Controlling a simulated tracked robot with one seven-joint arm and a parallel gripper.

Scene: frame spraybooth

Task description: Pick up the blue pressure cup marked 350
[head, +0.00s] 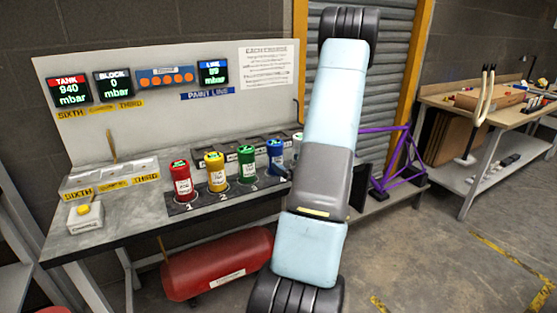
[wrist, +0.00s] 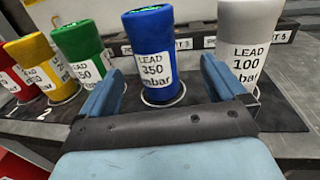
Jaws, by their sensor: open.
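The blue pressure cup (wrist: 152,28) stands upright in a ring on the dark mat, its white label reading "LEAD 350 mbar" in the wrist view. It also shows in the head view (head: 275,147), partly behind my arm. My gripper (wrist: 160,72) is open and empty, with one blue finger to each side of the cup in the picture. The left finger shows between the green and blue cups, the right one between the blue and white cups. I cannot tell how far the fingers reach around the cup.
A white cup (wrist: 248,25) labelled 100 stands close on the right. Green (wrist: 82,42), yellow (wrist: 38,52) and red (head: 182,171) cups stand to the left. The bench (head: 90,237) carries a panel (head: 150,125) behind. A red tank (head: 215,265) lies below.

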